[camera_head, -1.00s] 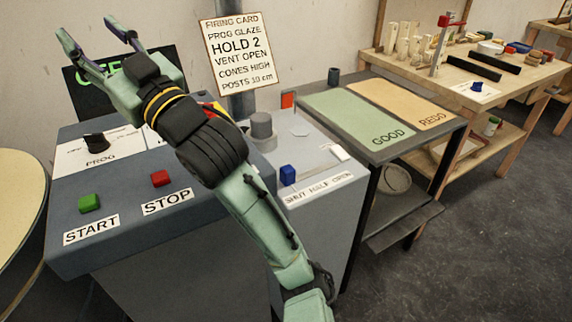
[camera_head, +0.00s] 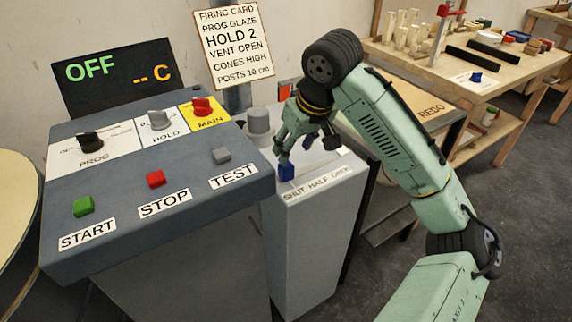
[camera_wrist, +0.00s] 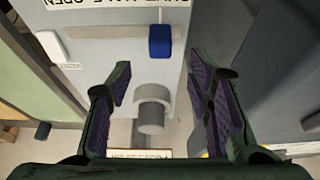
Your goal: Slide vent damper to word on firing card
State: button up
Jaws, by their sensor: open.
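The vent damper is a blue knob (camera_head: 286,172) at the SHUT end of its slot, on the grey vent box (camera_head: 312,235). A label (camera_head: 315,187) reading SHUT HALF OPEN runs along the box's front edge. The firing card (camera_head: 234,45) on the wall reads VENT OPEN. My gripper (camera_head: 303,152) is open just above and behind the knob in the head view. In the wrist view the blue knob (camera_wrist: 160,42) lies ahead of the spread fingers (camera_wrist: 158,75), with nothing between them. The slot (camera_wrist: 115,38) runs left from it there.
A grey cylinder (camera_head: 259,121) stands on the box behind the knob. A white block (camera_wrist: 53,47) sits beside the slot's far end. The control panel (camera_head: 120,215) with its buttons is to the left. A sorting table with a REDO area (camera_head: 431,108) is at right.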

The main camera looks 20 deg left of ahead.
aim_at(286, 171)
jog(key=p+x, duration=0.1)
jog(key=x, duration=0.8)
jog(key=shift+w+a+f, duration=0.1)
jog(key=shift+a+f, duration=0.05)
jog(key=shift+a, duration=0.05)
grip_shut()
dwell(0.5)
